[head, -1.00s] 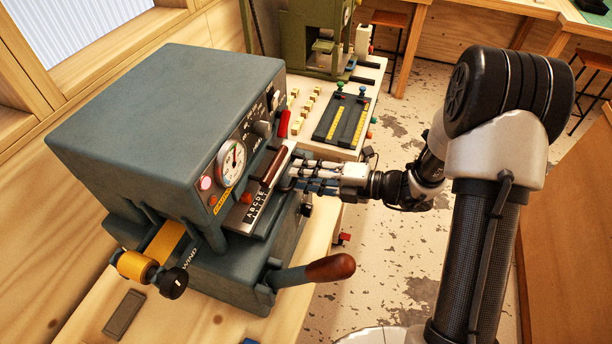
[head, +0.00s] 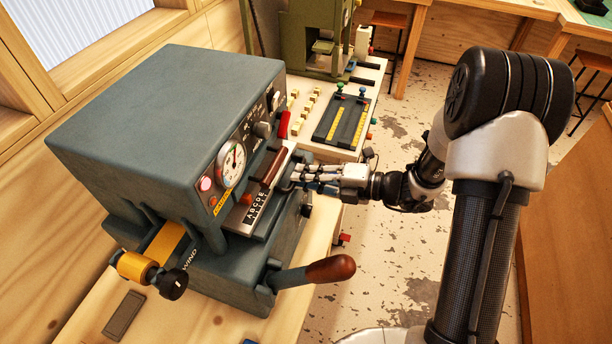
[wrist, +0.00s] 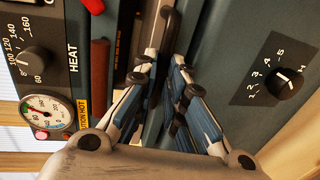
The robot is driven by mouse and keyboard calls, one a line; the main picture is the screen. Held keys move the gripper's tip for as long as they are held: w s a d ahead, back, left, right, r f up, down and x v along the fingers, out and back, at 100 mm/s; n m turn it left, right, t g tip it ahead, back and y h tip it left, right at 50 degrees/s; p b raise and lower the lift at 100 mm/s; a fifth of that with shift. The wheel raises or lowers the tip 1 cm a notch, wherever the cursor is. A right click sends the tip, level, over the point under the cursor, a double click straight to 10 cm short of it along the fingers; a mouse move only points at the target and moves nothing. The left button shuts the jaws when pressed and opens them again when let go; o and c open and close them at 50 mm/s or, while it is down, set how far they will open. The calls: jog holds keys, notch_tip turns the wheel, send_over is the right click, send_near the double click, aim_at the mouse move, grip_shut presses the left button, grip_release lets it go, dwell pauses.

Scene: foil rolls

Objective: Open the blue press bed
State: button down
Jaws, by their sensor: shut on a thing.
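The blue press (head: 150,100) is a blue-grey box-shaped machine on the wooden bench, with a dial, knobs and a lettered strip on its front. It also shows in the wrist view (wrist: 235,50). My gripper (head: 297,178) is at the press's front, beside the lettered strip (head: 257,208). In the wrist view my fingers (wrist: 172,62) converge on a dark handle (wrist: 168,20) on the press front and are shut on it. The fingers hide much of the handle. How far the bed stands out is hard to tell.
A brown-handled lever (head: 330,268) sticks out at the press's lower front. A yellow roll (head: 137,267) is at its left side. The floor at right is open.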

jog(key=f+p+v, duration=0.2)
jog(key=p+v, duration=0.2)
jog(key=v, duration=0.6)
jog(key=d+f+p+v, duration=0.1)
jog(key=p+v, duration=0.3)
jog(key=v, duration=0.7)
jog(key=shift+f, duration=0.7)
jog(key=shift+s, duration=0.15)
jog(key=c, duration=1.7)
grip_release()
jog(key=shift+o, duration=0.2)
jog(key=v, duration=1.2)
